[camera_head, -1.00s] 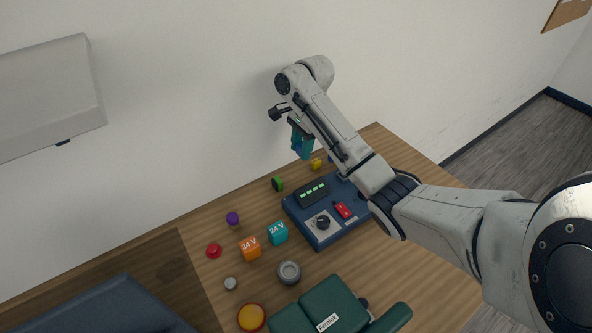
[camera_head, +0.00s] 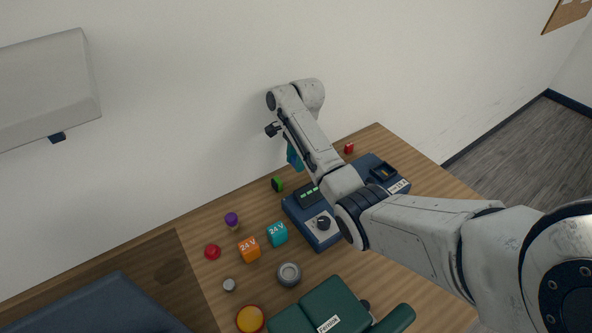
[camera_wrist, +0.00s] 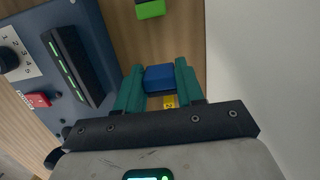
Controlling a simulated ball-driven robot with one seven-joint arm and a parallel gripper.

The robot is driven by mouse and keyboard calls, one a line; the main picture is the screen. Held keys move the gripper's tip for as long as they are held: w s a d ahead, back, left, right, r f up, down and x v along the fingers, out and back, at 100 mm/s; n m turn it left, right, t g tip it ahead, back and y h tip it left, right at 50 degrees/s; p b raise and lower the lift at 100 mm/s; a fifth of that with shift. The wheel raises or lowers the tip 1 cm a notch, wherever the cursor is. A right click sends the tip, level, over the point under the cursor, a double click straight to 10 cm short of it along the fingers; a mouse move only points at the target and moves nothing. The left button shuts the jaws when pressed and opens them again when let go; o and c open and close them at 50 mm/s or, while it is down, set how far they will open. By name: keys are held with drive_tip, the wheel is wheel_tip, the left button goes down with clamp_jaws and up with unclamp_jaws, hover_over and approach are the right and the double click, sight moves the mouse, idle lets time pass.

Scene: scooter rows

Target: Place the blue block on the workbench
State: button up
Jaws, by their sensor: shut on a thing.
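The blue block (camera_wrist: 160,78) sits between the two teal fingers of my gripper (camera_wrist: 159,84) in the wrist view, and the gripper is shut on it. In the head view my gripper (camera_head: 295,155) is over the far part of the wooden workbench (camera_head: 435,190), near the wall; the block is mostly hidden there. The bench top shows behind the fingers in the wrist view. I cannot tell the exact gap between the block and the wood.
A green-faced block (camera_head: 277,184) and a blue device (camera_head: 322,235) are close to the gripper. A yellow item (camera_wrist: 169,101) shows beyond the fingers. A red item (camera_head: 349,148) is near the back edge. Teal and orange cubes (camera_head: 250,249) stand forward. The white wall is close behind.

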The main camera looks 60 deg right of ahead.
sight(296, 179)
drive_tip(key=shift+f, duration=2.45)
drive_tip(key=shift+f, duration=0.1)
drive_tip(key=o, duration=1.1)
drive_tip(key=shift+c, duration=0.2)
wheel_tip(296, 179, up, 12)
drive_tip(key=d+p, duration=0.1)
drive_tip(key=shift+s+d, duration=0.25)
drive_tip(key=shift+s, duration=0.1)
